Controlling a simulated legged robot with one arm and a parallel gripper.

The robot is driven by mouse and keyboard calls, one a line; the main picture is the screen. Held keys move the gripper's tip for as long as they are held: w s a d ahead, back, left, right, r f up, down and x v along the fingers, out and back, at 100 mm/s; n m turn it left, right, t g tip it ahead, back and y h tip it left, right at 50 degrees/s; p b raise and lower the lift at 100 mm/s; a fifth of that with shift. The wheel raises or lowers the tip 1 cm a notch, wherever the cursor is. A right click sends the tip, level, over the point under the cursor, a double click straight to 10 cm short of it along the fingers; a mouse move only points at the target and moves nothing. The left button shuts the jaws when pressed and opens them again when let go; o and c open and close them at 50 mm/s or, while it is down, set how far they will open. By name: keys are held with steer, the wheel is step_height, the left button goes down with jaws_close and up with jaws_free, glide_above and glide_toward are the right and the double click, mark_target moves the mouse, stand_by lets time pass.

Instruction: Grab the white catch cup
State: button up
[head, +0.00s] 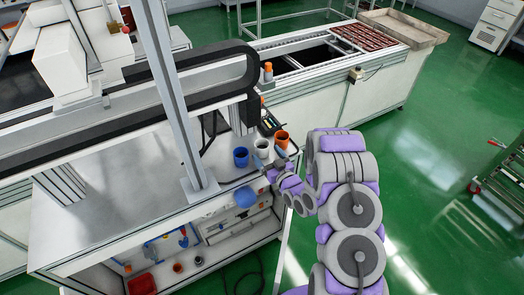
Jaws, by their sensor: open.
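The white catch cup (262,145) stands upright on the right end of the metal bench top, between a blue cup (240,157) on its left and an orange cup (282,139) on its right. My gripper (267,166) is at the bench's right end, just below the white cup in the picture. It is open, with nothing seen between its fingers. It is small here, and I cannot tell whether it touches the cup.
A metal post (170,90) rises from the bench (110,185) left of the cups. A dark keypad device (269,123) lies behind them. A conveyor frame (320,80) runs behind. Shelves below the bench hold a red bin (142,284). Green floor (430,160) is open at right.

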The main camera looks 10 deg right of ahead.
mark_target(266, 152)
steer(key=b+x, duration=0.1)
steer(key=x, duration=0.4)
steer(key=shift+w+d, duration=0.1)
steer(key=c, duration=1)
